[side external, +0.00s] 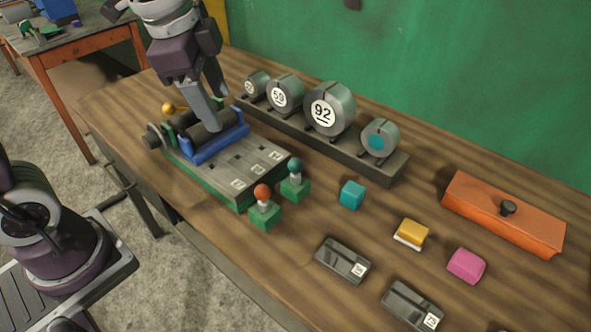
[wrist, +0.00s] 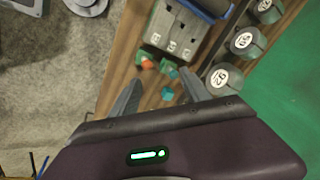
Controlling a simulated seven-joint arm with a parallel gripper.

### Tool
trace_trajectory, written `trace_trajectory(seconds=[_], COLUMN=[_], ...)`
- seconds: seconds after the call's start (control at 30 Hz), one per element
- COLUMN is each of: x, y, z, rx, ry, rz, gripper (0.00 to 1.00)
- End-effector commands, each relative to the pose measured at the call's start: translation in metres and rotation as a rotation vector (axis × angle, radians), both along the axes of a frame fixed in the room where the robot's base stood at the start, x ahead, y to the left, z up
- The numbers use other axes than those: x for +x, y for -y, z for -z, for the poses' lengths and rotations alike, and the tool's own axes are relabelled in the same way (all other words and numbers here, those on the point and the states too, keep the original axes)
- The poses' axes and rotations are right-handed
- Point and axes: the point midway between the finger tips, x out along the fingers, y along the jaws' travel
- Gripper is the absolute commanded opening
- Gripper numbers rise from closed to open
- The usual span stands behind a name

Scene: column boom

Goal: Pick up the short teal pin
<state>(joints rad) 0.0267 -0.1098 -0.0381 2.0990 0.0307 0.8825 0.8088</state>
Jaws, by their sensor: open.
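The teal-headed pin (side external: 296,166) stands upright in a small green block at the near right end of the grey fixture. Beside it is an orange-headed pin (side external: 262,193) in a similar green block. My gripper (side external: 217,112) is open and empty. In the side view it appears raised over the fixture's far part, up and left of the pins. In the wrist view the gripper (wrist: 160,76) has its fingers apart, with the teal pin (wrist: 173,72) and a teal cube (wrist: 167,93) seen between them. The pin's lower part is hard to make out there.
The fixture (side external: 225,172) carries a blue cradle with a dark roller. Behind it is a rack (side external: 335,150) of round numbered weights. The teal cube (side external: 351,194), yellow block (side external: 412,232), pink block (side external: 466,265), dark boxes (side external: 342,261) and orange box (side external: 500,220) lie to the right.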

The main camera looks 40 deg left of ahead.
Motion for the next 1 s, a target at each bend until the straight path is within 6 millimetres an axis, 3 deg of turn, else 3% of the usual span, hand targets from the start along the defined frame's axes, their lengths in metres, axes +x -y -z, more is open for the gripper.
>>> trace_trajectory(seconds=[0.03, 0.1, 0.2, 0.3, 0.47, 0.8, 1.0], x=[0.030, 0.067, 0.105, 0.126, 0.136, 0.136, 0.137], y=[0.006, 0.013, 0.023, 0.031, 0.036, 0.047, 0.046], z=[0.019, 0.050, 0.097, 0.135, 0.164, 0.219, 0.230], rx=[0.040, 0.088, 0.122, 0.132, 0.135, 0.135, 0.137], ry=[-0.059, -0.123, -0.191, -0.231, -0.253, -0.254, -0.250], rz=[0.167, 0.417, 0.723, 0.934, 1.067, 1.069, 1.067], gripper=[0.55, 0.55, 0.55, 0.55, 0.55, 0.55, 0.55])
